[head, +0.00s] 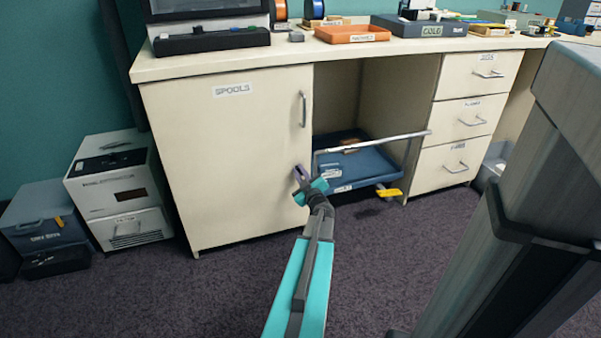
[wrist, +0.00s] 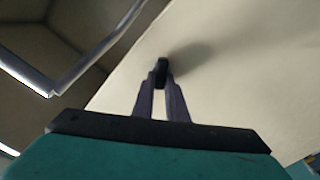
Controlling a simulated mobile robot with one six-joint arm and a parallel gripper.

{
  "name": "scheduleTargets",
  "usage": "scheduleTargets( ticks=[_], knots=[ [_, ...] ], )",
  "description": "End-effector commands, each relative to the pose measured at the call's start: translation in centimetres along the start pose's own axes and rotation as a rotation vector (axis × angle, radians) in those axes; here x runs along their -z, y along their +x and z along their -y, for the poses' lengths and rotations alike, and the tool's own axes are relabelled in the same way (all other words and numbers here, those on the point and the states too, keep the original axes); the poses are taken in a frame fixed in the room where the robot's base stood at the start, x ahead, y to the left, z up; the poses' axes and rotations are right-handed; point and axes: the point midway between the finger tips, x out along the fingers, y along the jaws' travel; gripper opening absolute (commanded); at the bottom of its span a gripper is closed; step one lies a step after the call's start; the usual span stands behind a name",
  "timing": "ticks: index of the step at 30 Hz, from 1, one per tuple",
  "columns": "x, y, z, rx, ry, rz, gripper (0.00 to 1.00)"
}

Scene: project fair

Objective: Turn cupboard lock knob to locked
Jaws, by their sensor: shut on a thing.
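The cream cupboard door (head: 220,150) labelled SPOOLS is closed, with a vertical metal handle (head: 303,109) near its upper right edge. My gripper (head: 299,172) is at the lower right part of this door. In the wrist view, my gripper's two fingers (wrist: 161,88) are shut on a small dark lock knob (wrist: 161,68), which stands out from the cream door face (wrist: 235,75). The knob is hidden by my gripper in the head view. I cannot tell the knob's turn or any lock marking.
Right of the door is an open bay with a blue tray (head: 365,165) and a metal rail (head: 385,141) across its front. The rail also shows close by in the wrist view (wrist: 100,55). Drawers (head: 470,120) stand further right. Boxes (head: 110,185) stand left.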

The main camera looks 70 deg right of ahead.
Motion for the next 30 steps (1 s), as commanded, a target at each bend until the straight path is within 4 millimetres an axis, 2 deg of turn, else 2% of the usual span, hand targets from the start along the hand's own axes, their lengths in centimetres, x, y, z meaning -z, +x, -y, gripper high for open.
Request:
scheduleTargets(
  ticks=[21,30],
  knots=[
    [-0.57,-0.01,0.8,-0.002,-0.667,0.003,0.0],
    [-0.66,0.01,0.86,-0.003,-0.884,0.004,0.0]
  ],
)
